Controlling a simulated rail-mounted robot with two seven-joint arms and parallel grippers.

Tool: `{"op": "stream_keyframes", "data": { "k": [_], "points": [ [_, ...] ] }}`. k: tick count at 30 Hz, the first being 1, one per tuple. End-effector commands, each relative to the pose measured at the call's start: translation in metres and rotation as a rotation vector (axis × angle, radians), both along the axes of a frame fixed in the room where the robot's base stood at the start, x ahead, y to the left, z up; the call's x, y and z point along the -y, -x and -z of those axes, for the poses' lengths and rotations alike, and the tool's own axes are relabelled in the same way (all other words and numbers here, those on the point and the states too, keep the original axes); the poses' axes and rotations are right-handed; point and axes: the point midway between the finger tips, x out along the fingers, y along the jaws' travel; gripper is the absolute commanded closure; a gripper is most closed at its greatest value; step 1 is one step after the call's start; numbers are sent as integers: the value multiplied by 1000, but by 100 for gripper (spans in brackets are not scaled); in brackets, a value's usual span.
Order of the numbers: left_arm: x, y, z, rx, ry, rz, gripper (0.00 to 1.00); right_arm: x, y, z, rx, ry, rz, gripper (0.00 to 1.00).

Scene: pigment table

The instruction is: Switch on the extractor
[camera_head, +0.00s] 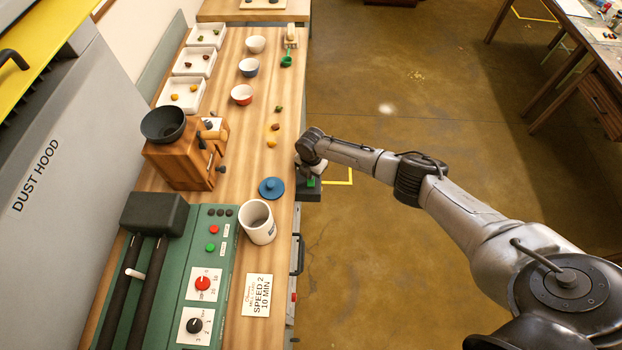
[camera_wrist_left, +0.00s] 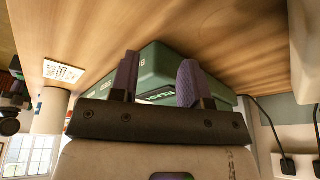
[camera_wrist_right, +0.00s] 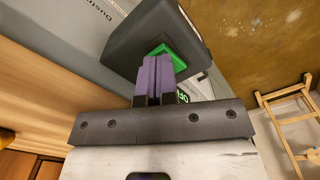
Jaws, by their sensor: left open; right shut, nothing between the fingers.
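The extractor's switch box is dark with a green button. In the head view the box (camera_head: 310,195) sits at the table's right edge, and its green button (camera_head: 311,183) shows just below my right gripper (camera_head: 309,174). In the right wrist view the box (camera_wrist_right: 150,32) is large and close. My right gripper (camera_wrist_right: 158,62) is shut and empty, its fingertips overlapping the green button (camera_wrist_right: 175,56); I cannot tell whether it is pressed. The grey dust hood (camera_head: 75,140) stands at left. My left gripper (camera_wrist_left: 157,72) is open and empty, before a green casing (camera_wrist_left: 205,83); the head view does not show it.
A wooden mill (camera_head: 175,160), a blue lid (camera_head: 271,188), a white mug (camera_head: 258,222) and a green machine (camera_head: 212,255) with buttons and dials crowd the table. White trays (camera_head: 194,62) and bowls stand farther back. Open floor (camera_head: 420,120) lies to the right.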

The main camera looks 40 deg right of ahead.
Motion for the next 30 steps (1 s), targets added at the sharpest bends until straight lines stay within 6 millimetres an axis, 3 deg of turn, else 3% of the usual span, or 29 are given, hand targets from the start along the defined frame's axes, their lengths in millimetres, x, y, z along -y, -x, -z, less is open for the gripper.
{"op": "stream_keyframes", "data": {
  "k": [24, 30],
  "points": [
    [4, 0, -56, 0, 12, -9, 57, 0, 0, -63, 1, 1, 0, 100],
    [2, 0, -61, 0, 7, -5, 57, 0, 0, -69, 1, 0, 0, 100]
  ]
}}
